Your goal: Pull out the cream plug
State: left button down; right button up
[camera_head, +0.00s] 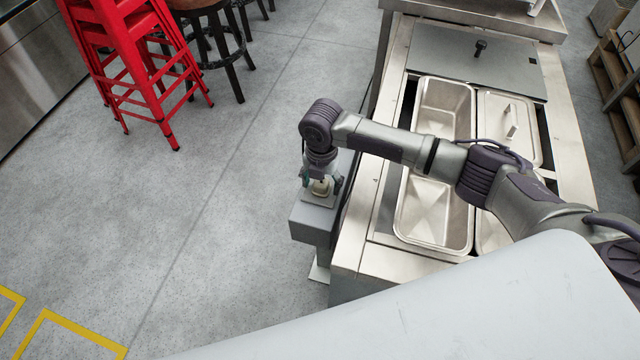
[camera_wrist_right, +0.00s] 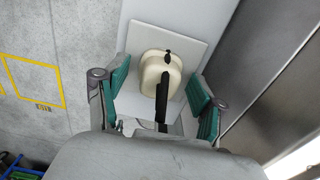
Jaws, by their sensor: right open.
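The cream plug (camera_wrist_right: 159,78) sits on a light square plate (camera_wrist_right: 188,40), with a black cord running from it toward my wrist in the right wrist view. In the head view the cream plug (camera_head: 320,187) shows small under my right gripper (camera_head: 321,178), on top of a grey post (camera_head: 314,222). My right gripper (camera_wrist_right: 158,100) is open, its green-padded fingers on either side of the plug. I cannot tell whether the pads touch it; gaps show on both sides. My left gripper is not in view.
A steel counter (camera_head: 350,245) with several metal pans (camera_head: 432,212) lies right of the post, under my right arm. Red stacked stools (camera_head: 135,60) and a dark-legged stool (camera_head: 215,35) stand at the upper left. The grey floor left of the post is clear.

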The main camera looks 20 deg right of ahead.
jog(key=shift+p, duration=0.35)
dwell(0.5)
grip_shut()
jog(key=shift+r, duration=0.1)
jog(key=shift+r+p, duration=2.9)
jog(key=shift+p, duration=0.3)
